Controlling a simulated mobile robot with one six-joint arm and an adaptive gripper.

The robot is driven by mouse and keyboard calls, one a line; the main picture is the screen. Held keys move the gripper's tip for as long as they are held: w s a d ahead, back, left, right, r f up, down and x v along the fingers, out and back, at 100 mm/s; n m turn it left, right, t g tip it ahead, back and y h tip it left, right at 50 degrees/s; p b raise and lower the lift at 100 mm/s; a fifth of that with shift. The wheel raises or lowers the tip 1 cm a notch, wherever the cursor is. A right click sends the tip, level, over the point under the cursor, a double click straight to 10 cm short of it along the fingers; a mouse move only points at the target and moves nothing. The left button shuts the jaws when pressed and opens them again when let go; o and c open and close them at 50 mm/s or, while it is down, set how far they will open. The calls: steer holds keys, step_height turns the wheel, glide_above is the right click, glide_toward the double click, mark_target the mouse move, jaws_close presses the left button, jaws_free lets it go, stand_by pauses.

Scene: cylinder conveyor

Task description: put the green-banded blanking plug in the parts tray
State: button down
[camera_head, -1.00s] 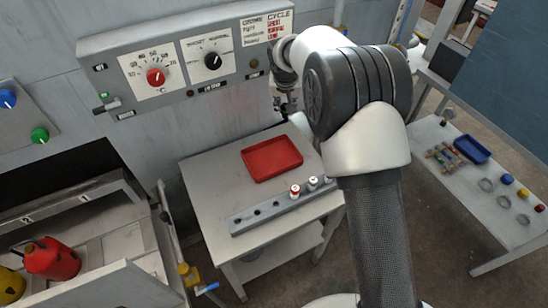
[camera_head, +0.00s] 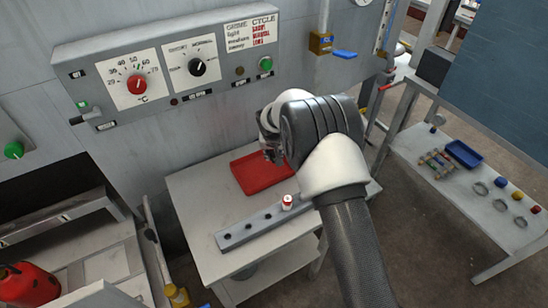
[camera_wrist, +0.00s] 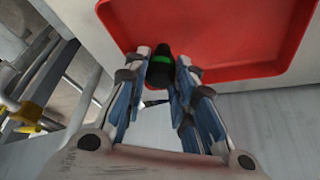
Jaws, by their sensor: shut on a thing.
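The green-banded blanking plug (camera_wrist: 163,63), dark with a green band, is pinched between the fingertips of my gripper (camera_wrist: 161,74) in the wrist view. In the head view my gripper (camera_head: 272,152) hangs near the back of the red tray (camera_head: 250,183), and I cannot make out the plug there. In the wrist view the plug overlaps the lower left part of the red tray (camera_wrist: 235,40). The tray's floor looks empty where visible; my arm covers its right side in the head view. The plug's height above the tray is unclear.
A grey holed rack (camera_head: 235,236) holds a red-and-white plug (camera_head: 287,202) in front of the tray; my arm hides its right end. A control panel (camera_head: 170,75) is behind the table. A blue tray (camera_head: 464,154) lies on the right side table.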

steer(key=shift+f, duration=0.9)
steer(key=shift+f+b, duration=0.25)
steer(key=shift+b, duration=0.1)
steer(key=c, duration=1.3)
jaws_free()
steer(key=shift+r, duration=0.1)
steer(key=shift+c, duration=0.2)
steer(key=shift+r, duration=0.1)
